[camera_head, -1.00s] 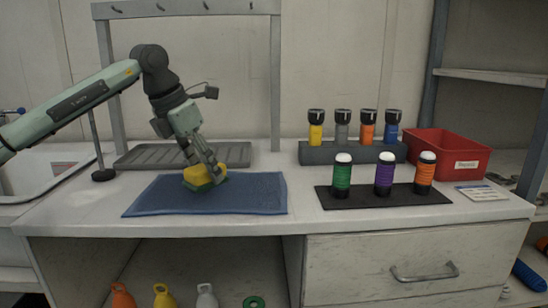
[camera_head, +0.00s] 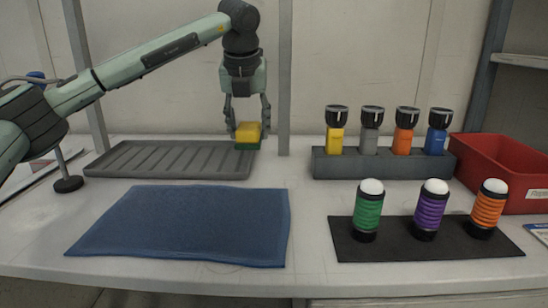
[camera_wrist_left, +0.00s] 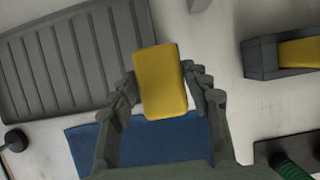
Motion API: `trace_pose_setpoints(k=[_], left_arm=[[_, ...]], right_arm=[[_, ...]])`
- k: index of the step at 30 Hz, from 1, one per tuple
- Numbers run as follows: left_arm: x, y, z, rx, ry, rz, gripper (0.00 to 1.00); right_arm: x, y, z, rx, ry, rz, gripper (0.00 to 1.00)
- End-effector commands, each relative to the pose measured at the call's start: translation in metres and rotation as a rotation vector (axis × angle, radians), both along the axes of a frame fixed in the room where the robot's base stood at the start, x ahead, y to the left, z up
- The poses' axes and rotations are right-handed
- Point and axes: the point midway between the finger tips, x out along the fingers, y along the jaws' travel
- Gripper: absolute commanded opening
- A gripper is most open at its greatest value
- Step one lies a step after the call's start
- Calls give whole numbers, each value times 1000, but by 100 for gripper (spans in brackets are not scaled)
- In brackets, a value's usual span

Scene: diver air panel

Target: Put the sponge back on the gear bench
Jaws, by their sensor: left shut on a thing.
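The sponge (camera_head: 248,132) is a yellow block with a green underside. In the head view it is at the right end of the grey ribbed tray, between the fingers of my left gripper (camera_head: 248,128). My left gripper points down and is shut on it. In the left wrist view the sponge (camera_wrist_left: 160,82) shows its yellow face between both fingers. I cannot tell whether its underside touches the tray or the bench. The gear bench (camera_head: 310,225) is the light worktop under everything. My right gripper is not in view.
A blue mat (camera_head: 190,225) lies bare at the front left. The grey ribbed tray (camera_head: 165,160) is behind it. A grey rack (camera_head: 385,163) holds several torches. A black mat (camera_head: 400,248) carries three banded cylinders. A red bin (camera_head: 500,165) stands at the right.

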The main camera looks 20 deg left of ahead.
Motion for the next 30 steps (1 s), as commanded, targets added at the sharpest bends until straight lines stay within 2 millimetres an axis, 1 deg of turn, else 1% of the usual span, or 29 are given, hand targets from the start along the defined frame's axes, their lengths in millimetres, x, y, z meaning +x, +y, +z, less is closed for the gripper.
trace_pose_setpoints(k=[1,3,6,9,14,18,21,24,30], left_arm=[[2,-13,-7,2,3,-6,24],[6,-27,-15,2,2,-4,24],[10,-41,-25,1,1,-3,24],[12,-49,-30,0,1,-1,24],[13,-52,-39,0,1,0,24],[12,-51,-59,0,2,0,24],[12,-52,-71,0,1,-1,24],[12,-52,-73,-1,0,0,24],[12,-52,-74,-1,0,0,24]], right_arm=[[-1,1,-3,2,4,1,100],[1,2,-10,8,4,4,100],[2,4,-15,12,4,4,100],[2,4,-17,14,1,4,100],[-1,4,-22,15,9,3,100],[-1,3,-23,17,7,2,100],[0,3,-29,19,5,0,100],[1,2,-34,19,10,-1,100],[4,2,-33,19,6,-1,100]])
